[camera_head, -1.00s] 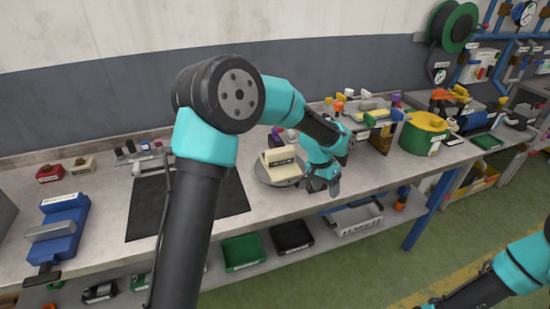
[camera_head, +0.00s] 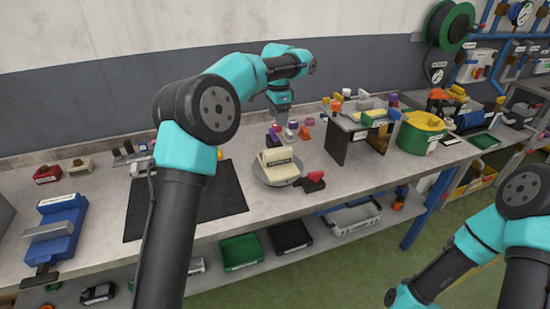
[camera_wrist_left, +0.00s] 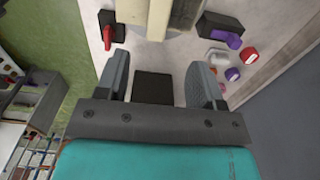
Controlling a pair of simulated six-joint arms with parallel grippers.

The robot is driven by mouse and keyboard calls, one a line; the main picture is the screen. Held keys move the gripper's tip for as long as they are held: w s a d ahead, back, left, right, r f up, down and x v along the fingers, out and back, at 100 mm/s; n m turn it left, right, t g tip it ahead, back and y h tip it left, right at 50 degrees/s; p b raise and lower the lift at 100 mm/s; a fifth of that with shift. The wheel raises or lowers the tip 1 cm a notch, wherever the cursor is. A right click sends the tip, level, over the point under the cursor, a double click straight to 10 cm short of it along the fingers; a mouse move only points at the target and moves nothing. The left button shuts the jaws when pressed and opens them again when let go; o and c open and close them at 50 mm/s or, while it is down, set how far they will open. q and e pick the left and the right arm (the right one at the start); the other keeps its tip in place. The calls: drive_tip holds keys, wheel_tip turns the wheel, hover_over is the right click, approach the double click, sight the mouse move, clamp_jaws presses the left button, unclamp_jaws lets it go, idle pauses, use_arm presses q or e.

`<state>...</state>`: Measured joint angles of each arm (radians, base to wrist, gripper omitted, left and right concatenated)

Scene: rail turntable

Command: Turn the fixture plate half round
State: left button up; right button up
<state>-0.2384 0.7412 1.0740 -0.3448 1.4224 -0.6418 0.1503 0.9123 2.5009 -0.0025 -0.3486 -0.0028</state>
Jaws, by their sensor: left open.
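The fixture plate (camera_head: 259,179) is a grey round disc on the bench, with a cream block (camera_head: 279,157) standing on it. My left gripper (camera_head: 281,116) points down behind the block, toward the wall, apart from it. In the left wrist view the jaws (camera_wrist_left: 158,82) are open with nothing between them. The cream block (camera_wrist_left: 158,14) shows there at the top edge, beyond the fingertips. My right arm shows at the lower right of the head view, its gripper out of the picture.
A black block with a red handle (camera_head: 314,182) sits just right of the plate. Several small red, white and purple parts (camera_head: 291,130) lie behind it. A raised stand (camera_head: 352,137) is farther right. A dark mat (camera_head: 214,190) lies left of the plate.

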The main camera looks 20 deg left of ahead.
sight(278, 157)
use_arm(q)
drive_tip(key=shift+f, duration=0.1)
wheel_tip(278, 157, down, 17)
drive_tip(key=shift+f, duration=0.15)
idle(0.6)
drive_tip(key=shift+c, duration=0.3)
clamp_jaws()
